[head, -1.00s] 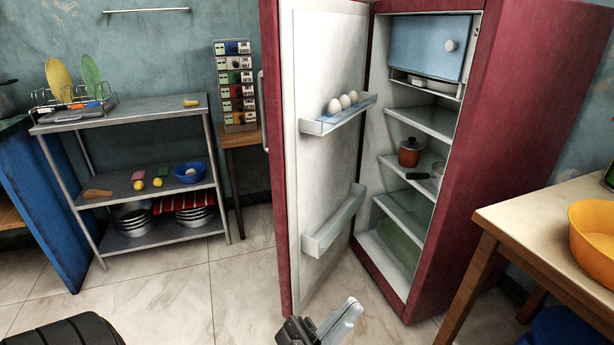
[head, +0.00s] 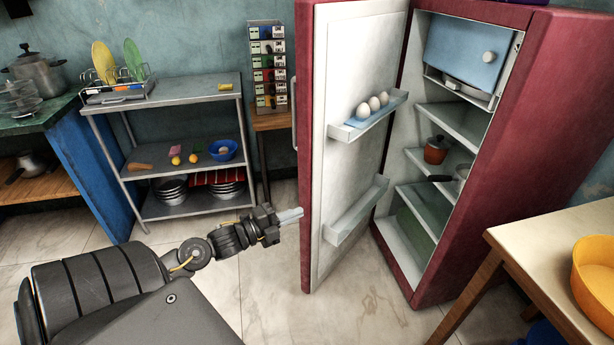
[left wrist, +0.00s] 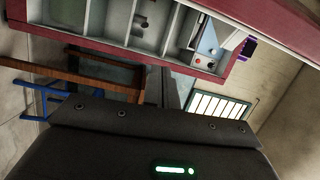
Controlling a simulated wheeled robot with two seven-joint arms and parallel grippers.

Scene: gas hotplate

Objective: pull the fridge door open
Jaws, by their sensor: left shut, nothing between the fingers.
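The red fridge (head: 520,140) stands at the right in the head view, with its shelves exposed. Its door (head: 340,60) stands wide open, white inner side facing me, with eggs on the upper door rack. The door handle (head: 294,112) shows partly at the door's outer left edge. My left gripper (head: 291,215) is shut and empty, its fingertips close to the lower free edge of the door; I cannot tell whether they touch. My right gripper is not in view.
A metal shelf rack (head: 165,98) with dishes stands at the left, beside a blue-sided counter (head: 95,170). A wooden table (head: 545,240) with an orange bowl (head: 597,275) is at the right front. Tiled floor lies clear before the fridge.

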